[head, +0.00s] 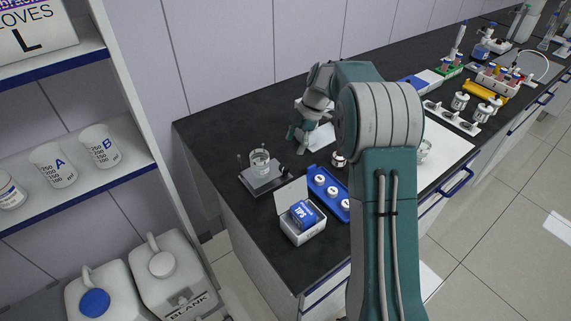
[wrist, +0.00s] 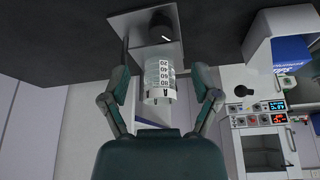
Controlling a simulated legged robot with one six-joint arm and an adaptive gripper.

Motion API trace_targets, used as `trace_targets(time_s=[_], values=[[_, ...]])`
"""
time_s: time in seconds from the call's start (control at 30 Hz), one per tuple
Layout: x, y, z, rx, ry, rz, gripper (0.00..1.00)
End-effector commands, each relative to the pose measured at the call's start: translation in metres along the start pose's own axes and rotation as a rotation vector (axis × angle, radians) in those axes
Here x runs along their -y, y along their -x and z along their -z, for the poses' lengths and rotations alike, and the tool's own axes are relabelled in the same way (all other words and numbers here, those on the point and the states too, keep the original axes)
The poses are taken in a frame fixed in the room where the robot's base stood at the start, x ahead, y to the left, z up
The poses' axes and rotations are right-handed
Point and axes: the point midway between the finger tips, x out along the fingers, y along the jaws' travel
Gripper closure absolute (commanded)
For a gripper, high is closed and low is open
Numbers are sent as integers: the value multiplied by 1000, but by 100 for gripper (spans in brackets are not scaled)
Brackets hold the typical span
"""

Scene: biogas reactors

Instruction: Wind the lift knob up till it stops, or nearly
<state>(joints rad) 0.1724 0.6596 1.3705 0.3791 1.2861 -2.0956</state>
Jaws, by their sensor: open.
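A dark round knob (wrist: 161,29) with a white mark shows against a grey stand (wrist: 120,22) at the top of the wrist view; I take it for the lift knob. In the head view the grey stand (head: 280,182) sits at the near left of the black bench, with thin rods beside it. A clear beaker (head: 260,162) stands on it, and shows marked with numbers in the wrist view (wrist: 160,72). My gripper (head: 297,139) is open and apart, to the right of the beaker. In the wrist view its fingers flank the beaker's outline; contact is not visible.
A blue tray (head: 328,196) of white-capped items and an open box of tips (head: 303,228) stand right of the stand. A shelf (head: 95,190) is at the left. Racks and bottles (head: 490,80) fill the bench's far end. Bare bench lies behind the stand.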

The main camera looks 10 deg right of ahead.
Motion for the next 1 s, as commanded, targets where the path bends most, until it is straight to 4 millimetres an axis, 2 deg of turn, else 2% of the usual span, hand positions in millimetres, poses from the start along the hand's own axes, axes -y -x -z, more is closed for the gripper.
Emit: trace_targets(time_s=[0.03,0.2,0.4,0.53,0.8,0.97,1.0], values=[[0,-11,0,-2,-1,4,21],[0,-43,0,-2,-1,3,21],[0,-70,0,0,-1,1,21],[0,-78,0,0,-2,0,21],[0,-79,0,0,-2,-1,21],[0,-79,0,1,-2,-1,92],[0,-79,0,1,-2,-1,100]])
